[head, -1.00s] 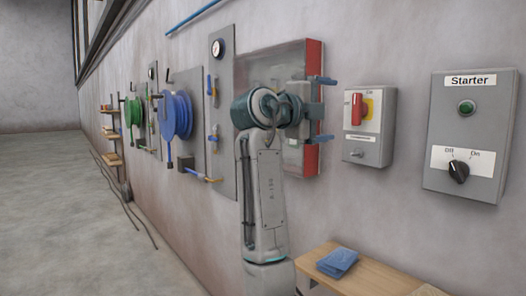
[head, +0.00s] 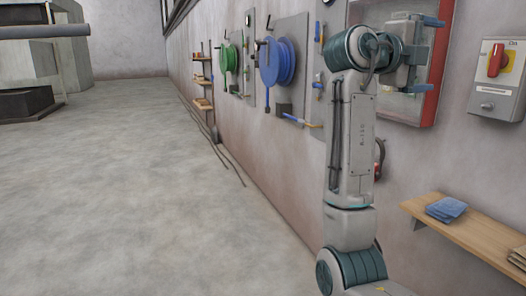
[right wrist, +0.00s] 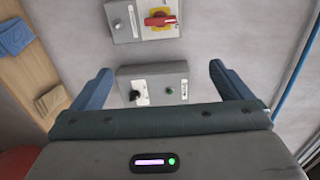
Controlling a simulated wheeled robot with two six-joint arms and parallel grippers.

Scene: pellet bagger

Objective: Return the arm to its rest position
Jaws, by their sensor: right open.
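My right arm stands raised in the head view, its forearm upright and its wrist bent to the right. My right gripper (head: 429,55) is open and empty, with its two blue fingers apart, in front of the red-edged wall cabinet (head: 428,105). In the right wrist view the open fingers (right wrist: 157,85) have only the wall and its boxes beyond them. I cannot tell the exact gap to the wall. My left gripper is not in view.
A grey box with a red switch (head: 495,60) hangs right of the cabinet. The starter box (right wrist: 155,84) shows in the right wrist view. A wooden shelf (head: 480,238) holds blue cloths (head: 446,210). Blue (head: 279,62) and green (head: 232,58) reels hang left. The floor (head: 120,190) is largely clear.

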